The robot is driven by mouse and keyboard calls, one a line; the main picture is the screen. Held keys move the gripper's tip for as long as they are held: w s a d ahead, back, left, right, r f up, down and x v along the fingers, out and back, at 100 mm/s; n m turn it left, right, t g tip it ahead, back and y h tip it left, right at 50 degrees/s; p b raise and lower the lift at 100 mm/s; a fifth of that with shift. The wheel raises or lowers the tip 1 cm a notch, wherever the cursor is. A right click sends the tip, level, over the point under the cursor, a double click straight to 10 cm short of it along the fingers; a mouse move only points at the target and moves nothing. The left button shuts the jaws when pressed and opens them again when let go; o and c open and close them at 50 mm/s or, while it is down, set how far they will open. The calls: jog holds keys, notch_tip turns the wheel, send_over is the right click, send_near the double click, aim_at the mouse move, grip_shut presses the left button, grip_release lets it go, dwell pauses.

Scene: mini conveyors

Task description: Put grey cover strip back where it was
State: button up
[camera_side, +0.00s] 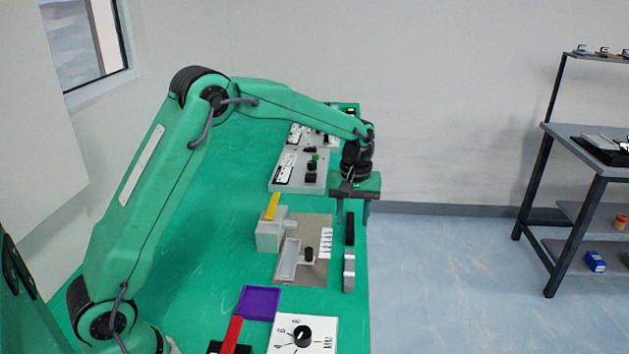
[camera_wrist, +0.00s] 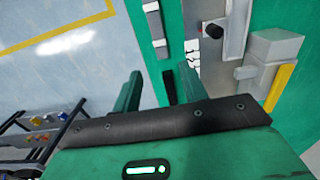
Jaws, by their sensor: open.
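My gripper (camera_side: 352,220) is open, pointing down over the right edge of the green table. Its two fingers also show in the wrist view (camera_wrist: 160,70), apart, with nothing held between them. A narrow grey strip (camera_side: 349,271) with lighter ends lies along the table edge, nearer the side camera than the gripper; it appears to be the grey cover strip. In the wrist view it shows at the top (camera_wrist: 154,25), beyond the fingertips. A narrow black strip (camera_side: 350,230) lies in line with it, below the gripper; its near part shows between the fingers (camera_wrist: 168,87).
A grey-brown plate (camera_side: 316,273) left of the strips bears a pale tray, a black knob and a numbered label. A grey block (camera_side: 269,236) with a yellow bar stands beside it. A purple tray (camera_side: 259,303) and white dial panel (camera_side: 302,345) are in front. Control boxes stand behind.

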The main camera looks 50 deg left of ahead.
jog(key=shift+r, duration=0.45)
dwell(0.3)
jog(key=s+r+m+t, duration=0.3)
jog(key=s+r+m, duration=0.1)
jog(key=s+r, duration=0.9)
jog(key=s+f+m+t, duration=0.1)
jog(key=s+m, duration=0.4)
jog(key=s, duration=1.2)
jog(key=shift+d+f+t, duration=0.25)
jog(key=shift+d+t, duration=0.05)
jog(key=shift+t, duration=0.5)
